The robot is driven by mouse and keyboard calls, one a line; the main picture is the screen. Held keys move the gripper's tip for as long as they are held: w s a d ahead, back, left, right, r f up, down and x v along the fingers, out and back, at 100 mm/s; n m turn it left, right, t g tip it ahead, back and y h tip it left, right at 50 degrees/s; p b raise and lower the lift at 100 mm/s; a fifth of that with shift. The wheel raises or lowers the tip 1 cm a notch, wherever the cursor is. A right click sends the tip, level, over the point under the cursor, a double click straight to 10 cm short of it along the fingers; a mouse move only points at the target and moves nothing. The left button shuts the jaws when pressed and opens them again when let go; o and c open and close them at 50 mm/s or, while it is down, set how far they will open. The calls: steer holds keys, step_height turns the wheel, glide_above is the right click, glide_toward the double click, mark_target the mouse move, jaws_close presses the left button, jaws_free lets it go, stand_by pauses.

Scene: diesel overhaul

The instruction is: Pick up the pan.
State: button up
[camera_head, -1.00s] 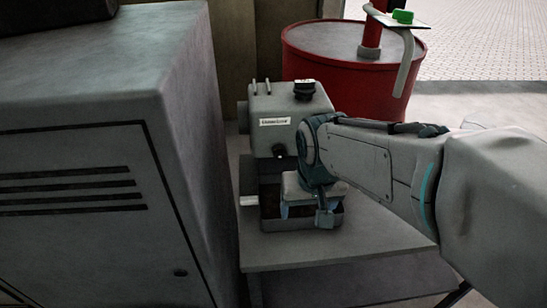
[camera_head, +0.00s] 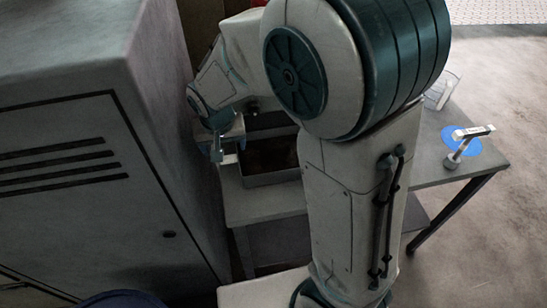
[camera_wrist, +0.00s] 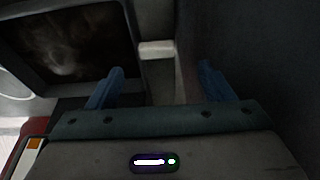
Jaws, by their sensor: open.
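The pan (camera_head: 272,179) is a grey rectangular tray with a dark inside, on the table left of my arm. Its short pale handle (camera_head: 230,159) sticks out to the left. In the wrist view, the pan (camera_wrist: 62,89) fills the upper left, and its handle (camera_wrist: 157,50) points into the space ahead of my blue fingers. My gripper (camera_wrist: 160,75) is open and empty, with one finger on either side of the handle's line. In the head view my gripper (camera_head: 219,147) is beside the handle, partly hidden by my wrist. Whether the fingers touch the handle cannot be told.
A big grey cabinet (camera_head: 65,215) with slots stands close on the left, near my gripper. On the table (camera_head: 425,168), right of my arm, are a clear container (camera_head: 440,93) and a blue disc (camera_head: 463,148) with a metal piece. Floor is clear at right.

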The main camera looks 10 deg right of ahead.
mark_target(229, 156)
steer(key=shift+d+x, duration=0.15)
steer(key=shift+x, duration=1.3)
steer(key=shift+d+x, duration=0.15)
steer(key=shift+x, duration=1.3)
steer(key=c, duration=1.4)
